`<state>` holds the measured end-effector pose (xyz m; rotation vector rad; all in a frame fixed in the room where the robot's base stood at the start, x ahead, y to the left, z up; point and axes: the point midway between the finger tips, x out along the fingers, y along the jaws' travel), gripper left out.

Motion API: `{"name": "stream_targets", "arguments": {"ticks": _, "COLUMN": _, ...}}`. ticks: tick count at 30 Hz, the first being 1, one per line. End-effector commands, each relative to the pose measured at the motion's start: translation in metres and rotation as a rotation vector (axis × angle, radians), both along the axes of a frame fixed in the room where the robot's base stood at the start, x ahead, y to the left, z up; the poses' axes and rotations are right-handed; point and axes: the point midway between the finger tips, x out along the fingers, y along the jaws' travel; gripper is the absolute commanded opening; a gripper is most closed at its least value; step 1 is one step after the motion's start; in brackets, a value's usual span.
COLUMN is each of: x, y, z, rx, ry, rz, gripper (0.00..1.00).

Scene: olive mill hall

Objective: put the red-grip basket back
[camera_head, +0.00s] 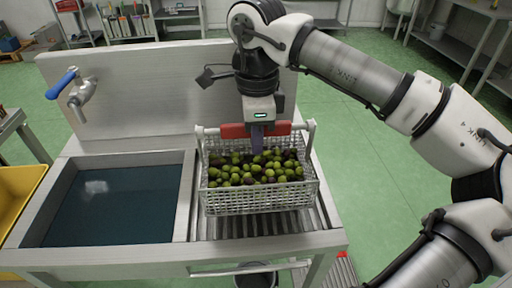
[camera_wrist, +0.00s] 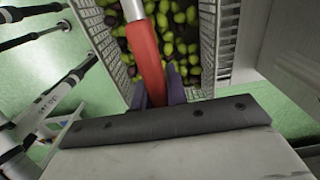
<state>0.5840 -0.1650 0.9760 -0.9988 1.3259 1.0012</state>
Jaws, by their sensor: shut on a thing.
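The red-grip basket (camera_head: 262,200) is a wire basket full of green and dark olives. It is at the ribbed drainboard (camera_head: 325,222), right of the sink; I cannot tell whether it rests on the bars or hangs just above. Its red grip (camera_head: 236,131) runs across the top between two pale uprights. My gripper (camera_head: 257,138) is above the basket and shut on the red grip. In the wrist view the red grip (camera_wrist: 146,55) passes between the purple fingers (camera_wrist: 160,98), with olives behind it.
The sink (camera_head: 115,205) holds dark water, left of the drainboard. A blue-handled tap (camera_head: 75,90) is on the steel backsplash (camera_head: 150,85). A yellow bin (camera_head: 20,190) stands at the left edge. Another basket (camera_head: 68,5) is on a rear shelf.

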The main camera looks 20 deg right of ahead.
Motion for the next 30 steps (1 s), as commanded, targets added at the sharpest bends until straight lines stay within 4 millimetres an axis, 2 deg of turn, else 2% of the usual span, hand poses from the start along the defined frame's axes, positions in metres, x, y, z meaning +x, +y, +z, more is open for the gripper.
{"name": "stream_targets", "arguments": {"ticks": 7, "x": 0.0, "y": 0.0, "z": -0.028, "rx": 0.002, "ry": 0.0, "rz": 0.001, "gripper": 0.0}}
{"name": "stream_targets", "arguments": {"ticks": 22, "x": 0.004, "y": -0.001, "z": -0.041, "rx": 0.0, "ry": -0.002, "rz": 0.0, "gripper": 0.0}}
{"name": "stream_targets", "arguments": {"ticks": 23, "x": 0.004, "y": -0.001, "z": -0.04, "rx": 0.001, "ry": 0.0, "rz": 0.0, "gripper": 0.18}}
{"name": "stream_targets", "arguments": {"ticks": 24, "x": 0.004, "y": -0.001, "z": -0.04, "rx": 0.001, "ry": 0.0, "rz": 0.0, "gripper": 0.24}}
{"name": "stream_targets", "arguments": {"ticks": 27, "x": 0.004, "y": -0.001, "z": -0.04, "rx": 0.001, "ry": 0.0, "rz": 0.0, "gripper": 0.36}}
{"name": "stream_targets", "arguments": {"ticks": 30, "x": 0.004, "y": -0.001, "z": -0.04, "rx": 0.001, "ry": 0.0, "rz": 0.0, "gripper": 0.36}}
